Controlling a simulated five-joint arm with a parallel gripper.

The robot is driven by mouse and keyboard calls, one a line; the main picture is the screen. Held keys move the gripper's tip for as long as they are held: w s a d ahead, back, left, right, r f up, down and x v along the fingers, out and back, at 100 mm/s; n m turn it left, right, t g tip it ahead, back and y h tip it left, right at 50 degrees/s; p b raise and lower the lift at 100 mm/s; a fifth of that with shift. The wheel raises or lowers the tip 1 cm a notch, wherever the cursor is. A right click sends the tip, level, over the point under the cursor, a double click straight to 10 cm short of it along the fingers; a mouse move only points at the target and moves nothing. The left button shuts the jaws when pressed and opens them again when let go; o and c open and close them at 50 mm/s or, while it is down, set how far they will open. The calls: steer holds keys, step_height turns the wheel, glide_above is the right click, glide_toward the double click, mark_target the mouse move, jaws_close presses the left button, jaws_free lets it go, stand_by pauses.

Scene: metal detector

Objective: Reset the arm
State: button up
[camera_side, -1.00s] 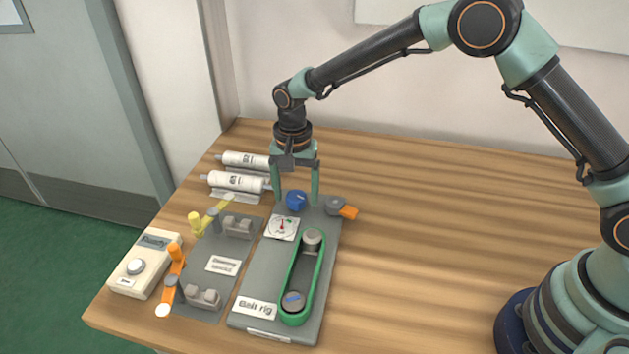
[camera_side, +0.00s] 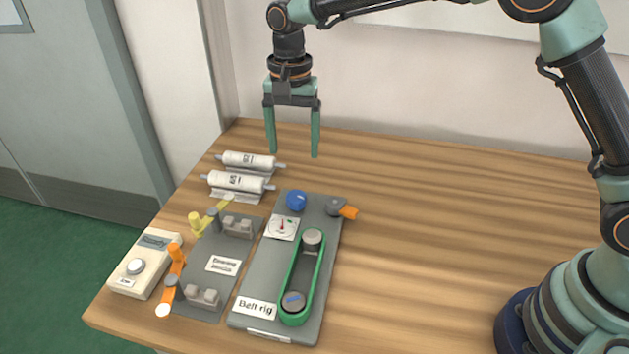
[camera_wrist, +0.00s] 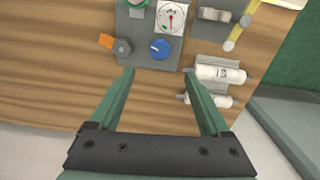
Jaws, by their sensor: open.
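My gripper (camera_side: 293,154) is open and empty, with its two green fingers pointing down in the air above the back of the table. In the wrist view my gripper (camera_wrist: 157,72) shows its fingers apart, with only tabletop between them. Below it in the side view is the grey belt rig (camera_side: 258,281), with a blue knob (camera_side: 296,200), a dial gauge (camera_side: 282,227) and a green belt (camera_side: 287,264) around two pulleys. An orange-handled lever (camera_side: 347,211) sits at the rig's back right corner.
Two white rollers (camera_side: 237,182) lie on stands at the back left. A grey plate (camera_side: 222,285) with clamps and yellow and orange levers lies left of the rig. A cream meter box (camera_side: 128,283) sits at the left edge. The wooden table (camera_side: 430,220) is clear to the right.

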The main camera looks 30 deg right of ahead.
steer(key=s+d+r+n+t, duration=0.1)
steer(key=s+d+r+n, duration=0.15)
steer(key=d+r, duration=0.4)
steer(key=s+d+r+n+t, duration=0.1)
steer(key=s+d+n+t, duration=0.1)
steer(key=s+d, duration=0.4)
steer(key=s+d+r+n+t, duration=0.1)
steer(key=s+d+n, duration=0.3)
steer(key=s, duration=0.6)
steer(key=shift+s+d+r+t, duration=0.2)
steer(key=shift+s+d+t, duration=0.2)
steer(key=shift+d+t, duration=0.55)
steer(key=shift+d, duration=0.15)
